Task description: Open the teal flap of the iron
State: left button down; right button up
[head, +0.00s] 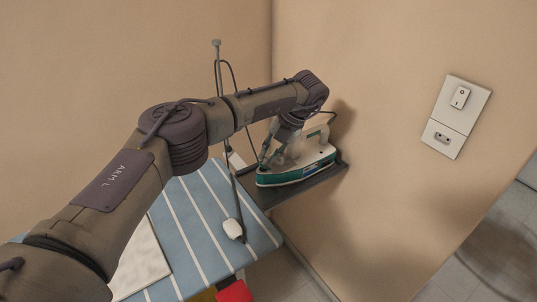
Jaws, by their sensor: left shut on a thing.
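The iron (304,160), white with a teal lower band, stands on a dark rest at the end of the ironing board near the wall corner. My left arm reaches over the board from the left. My left gripper (266,158) points down at the left end of the iron and is shut on a part there. The teal flap itself is not clearly visible; the gripper and wrist cover that end of the iron. My right gripper is not in view.
The blue-and-white striped ironing board (205,215) lies below my arm. A thin upright rod with a cord (218,75) and a white plug-like piece (233,229) are beside the iron. A wall switch plate (457,115) is on the right. A red item (234,292) lies below.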

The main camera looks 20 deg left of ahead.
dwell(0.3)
pick_arm(q)
jog(key=c, duration=1.1)
grip_release()
jog(key=v, duration=1.2)
